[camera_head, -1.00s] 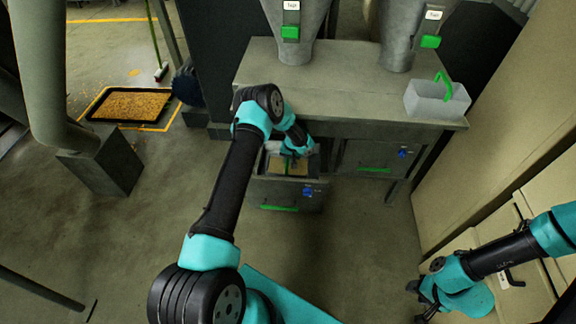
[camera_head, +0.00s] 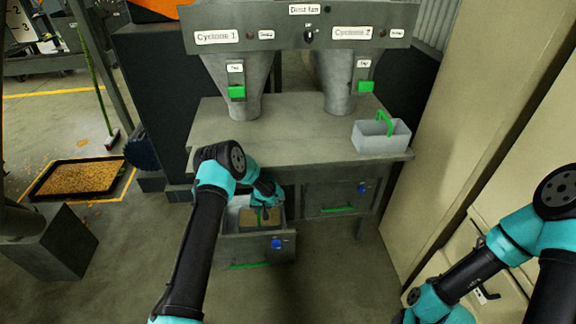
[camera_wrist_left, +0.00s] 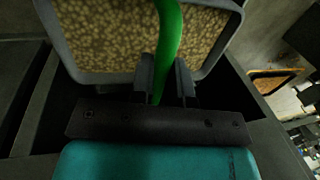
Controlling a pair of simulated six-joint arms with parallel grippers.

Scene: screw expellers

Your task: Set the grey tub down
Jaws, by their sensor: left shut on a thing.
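The grey tub (camera_head: 246,219), with brown grainy material in it, is within the open left drawer under the bench. In the left wrist view the tub's grey rim (camera_wrist_left: 72,62) and speckled brown contents show close up, with dark drawer walls around. My left gripper (camera_head: 265,201) is shut on the tub's green handle; in the left wrist view its two dark fingers (camera_wrist_left: 162,82) stand on either side of the handle (camera_wrist_left: 170,35). I cannot tell whether the tub's base touches the drawer floor. My right arm's wrist is at the bottom right; its fingertips are not clear.
The open drawer (camera_head: 236,249) has a blue knob and green pull; a shut drawer (camera_head: 325,198) is to its right. Another pale tub (camera_head: 381,137) stands on the bench (camera_head: 290,140) below two cyclone cones. A grain tray (camera_head: 78,179) lies on the floor at left.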

